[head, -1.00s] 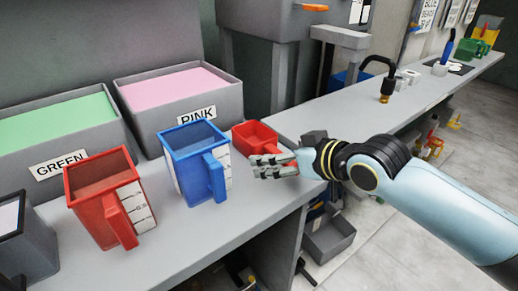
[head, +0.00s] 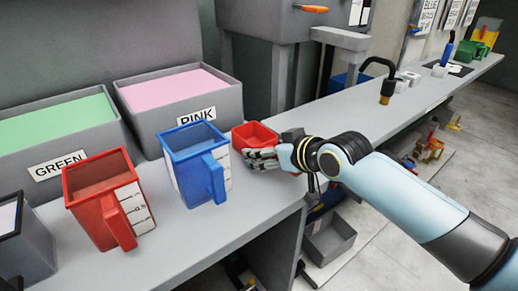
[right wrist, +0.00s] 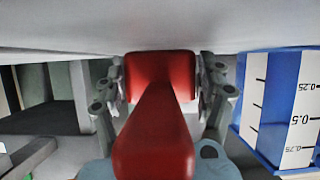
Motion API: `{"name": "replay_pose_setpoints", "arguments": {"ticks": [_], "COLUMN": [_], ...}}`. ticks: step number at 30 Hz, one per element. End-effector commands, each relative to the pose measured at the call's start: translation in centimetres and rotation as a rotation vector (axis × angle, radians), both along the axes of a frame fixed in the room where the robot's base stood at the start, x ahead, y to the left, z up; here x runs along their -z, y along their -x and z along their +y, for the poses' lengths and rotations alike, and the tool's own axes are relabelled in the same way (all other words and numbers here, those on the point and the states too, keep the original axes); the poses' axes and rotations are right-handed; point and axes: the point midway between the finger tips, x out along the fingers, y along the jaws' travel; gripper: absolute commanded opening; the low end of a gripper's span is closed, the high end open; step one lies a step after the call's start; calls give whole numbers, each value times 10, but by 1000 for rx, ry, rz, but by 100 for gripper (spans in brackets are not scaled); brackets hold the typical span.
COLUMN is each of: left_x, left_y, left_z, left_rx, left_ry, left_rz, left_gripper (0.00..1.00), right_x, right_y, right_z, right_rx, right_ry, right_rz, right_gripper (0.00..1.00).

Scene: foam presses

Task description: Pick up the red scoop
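The red scoop (head: 255,133) lies on the grey bench right of the blue jug (head: 195,160). My right gripper (head: 263,159) is at the scoop's near side and covers its handle in the head view. In the right wrist view the scoop's red handle (right wrist: 155,135) runs toward the camera between the spread fingers of my right gripper (right wrist: 165,90). The fingers stand on either side of the red part and look open; contact cannot be made out. My left gripper is not in view.
The blue jug, also in the right wrist view (right wrist: 280,110), stands close beside the gripper. A red jug (head: 103,200) stands further left. Bins marked GREEN (head: 60,165) and PINK (head: 180,122) are behind. The bench (head: 345,125) is clear to the right, up to a black hooked tool (head: 386,85).

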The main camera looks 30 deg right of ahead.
Motion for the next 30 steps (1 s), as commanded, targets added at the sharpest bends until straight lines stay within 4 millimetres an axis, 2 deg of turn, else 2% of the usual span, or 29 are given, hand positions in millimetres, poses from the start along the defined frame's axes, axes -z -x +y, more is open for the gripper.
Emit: {"name": "replay_pose_setpoints", "arguments": {"ticks": [1, 6, 8, 15, 19, 26, 30], "left_x": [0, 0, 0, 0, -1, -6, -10], "left_y": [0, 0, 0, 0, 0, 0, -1], "left_z": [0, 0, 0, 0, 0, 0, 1], "left_rx": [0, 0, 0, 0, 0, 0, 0], "left_ry": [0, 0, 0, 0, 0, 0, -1], "left_rz": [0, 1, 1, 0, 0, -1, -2], "left_gripper": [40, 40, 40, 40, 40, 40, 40], "right_x": [0, 0, -1, -2, -9, -43, -59], "right_y": [0, 0, 0, 0, -1, -1, 24], "right_z": [0, 0, 0, 0, 0, 0, -17], "right_rx": [0, 0, 0, 0, 0, -2, -5], "right_ry": [0, 0, 0, 0, 0, 2, 10], "right_rz": [0, 0, -1, -2, -4, -6, 0], "right_gripper": [63, 41, 36, 35, 35, 35, 35]}}
